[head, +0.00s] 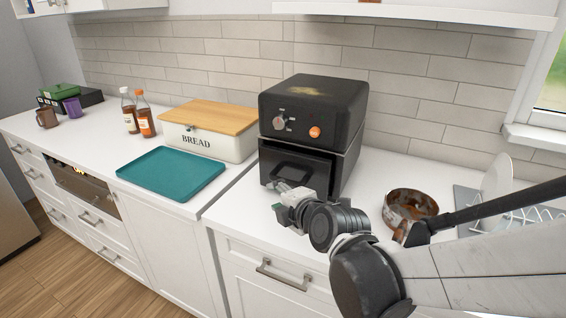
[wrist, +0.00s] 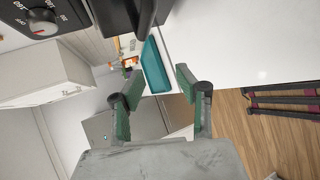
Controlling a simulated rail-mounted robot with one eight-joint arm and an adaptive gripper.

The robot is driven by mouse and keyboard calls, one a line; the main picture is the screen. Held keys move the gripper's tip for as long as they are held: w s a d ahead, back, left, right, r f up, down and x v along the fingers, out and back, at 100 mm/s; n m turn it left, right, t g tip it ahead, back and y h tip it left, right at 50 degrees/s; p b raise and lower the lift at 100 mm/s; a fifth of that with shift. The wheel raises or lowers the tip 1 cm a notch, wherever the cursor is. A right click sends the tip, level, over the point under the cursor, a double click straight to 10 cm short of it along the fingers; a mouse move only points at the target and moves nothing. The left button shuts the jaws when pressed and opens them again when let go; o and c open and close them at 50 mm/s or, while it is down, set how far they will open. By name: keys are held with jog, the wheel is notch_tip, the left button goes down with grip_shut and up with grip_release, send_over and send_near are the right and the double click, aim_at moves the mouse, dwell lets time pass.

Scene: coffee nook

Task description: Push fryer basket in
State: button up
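The black air fryer (head: 312,105) stands on the white counter near the backsplash, with a dial and an orange badge on its upper front. Its fryer basket (head: 318,172) is in the lower front, with a dark handle. The basket seems to stand slightly out, but my arm hides part of it. My gripper (head: 284,196) is low in front of the basket, close to the handle; contact cannot be told. In the wrist view my gripper (wrist: 158,82) has its green-padded fingers spread with nothing between them. The fryer's dial (wrist: 42,20) shows at upper left there.
A bread box (head: 208,145) with wooden lid and a teal tray (head: 170,174) lie left of the fryer. Two sauce bottles (head: 145,116) stand behind the tray. A worn pot (head: 410,205) and a dish rack (head: 470,198) are to the right. Counter between fryer and pot is clear.

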aim_at(287, 184)
jog(key=s+d+m+t+b, duration=0.1)
jog(key=s+d+m+t, duration=0.35)
jog(key=d, duration=0.25)
jog(key=shift+n+g+h, duration=0.3)
jog(key=shift+n+g, duration=0.05)
jog(key=shift+g, duration=0.1)
jog(key=b+x, duration=0.2)
jog(key=x, duration=1.1)
jog(key=shift+w+a+r, duration=0.15)
jog(key=shift+w+a, duration=0.15)
jog(key=shift+c, duration=0.2)
grip_shut()
